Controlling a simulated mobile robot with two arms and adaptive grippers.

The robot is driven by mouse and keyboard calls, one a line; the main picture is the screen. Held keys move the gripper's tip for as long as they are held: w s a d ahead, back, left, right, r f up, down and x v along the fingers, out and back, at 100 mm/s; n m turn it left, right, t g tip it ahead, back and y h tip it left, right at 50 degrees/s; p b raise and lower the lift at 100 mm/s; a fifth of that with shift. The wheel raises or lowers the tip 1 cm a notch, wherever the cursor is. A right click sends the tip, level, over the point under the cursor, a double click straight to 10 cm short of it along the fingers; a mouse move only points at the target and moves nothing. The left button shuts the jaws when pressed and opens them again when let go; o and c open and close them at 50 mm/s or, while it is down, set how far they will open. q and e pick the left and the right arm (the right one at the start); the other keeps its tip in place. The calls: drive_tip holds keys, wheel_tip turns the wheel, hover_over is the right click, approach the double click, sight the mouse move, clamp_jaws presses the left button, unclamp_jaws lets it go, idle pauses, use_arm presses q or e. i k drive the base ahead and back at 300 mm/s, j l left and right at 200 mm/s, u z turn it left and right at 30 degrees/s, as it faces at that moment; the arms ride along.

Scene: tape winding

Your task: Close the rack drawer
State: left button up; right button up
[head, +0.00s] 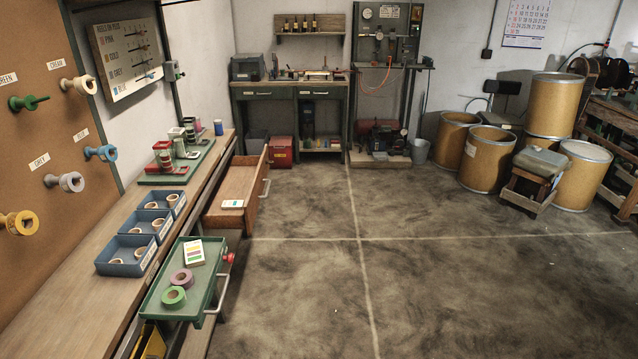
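A wooden drawer (240,178) is pulled out from the bench on the left, with a metal handle on its front at the right. A small white card (232,204) lies on its near end. Closer to me, a green tray-like drawer (203,279) juts out over the floor, with a metal handle on its right side. A pink tape roll (181,279), a green tape roll (173,296) and a striped colour card (194,252) lie in it. I cannot tell which of the two is the rack drawer. Neither of my grippers is in view.
Blue bins (125,268) with tape rolls stand on the left bench (75,303). A green rack (150,178) with spools stands behind them. Coloured spools hang on the brown pegboard (30,140). Drums (488,160) stand at the back right. The concrete floor (430,280) is clear.

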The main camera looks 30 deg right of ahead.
sight(245, 178)
drive_tip(key=z, duration=0.65)
drive_tip(key=i+l+u, duration=0.15)
drive_tip(key=i+l, duration=0.2)
drive_tip(key=i, duration=0.35)
drive_tip(key=i+l+u, duration=0.2)
drive_tip(key=i+l, duration=0.2)
drive_tip(key=i, duration=0.25)
drive_tip(key=i+l+u, duration=0.15)
drive_tip(key=i+l, duration=0.35)
drive_tip(key=i, duration=0.1)
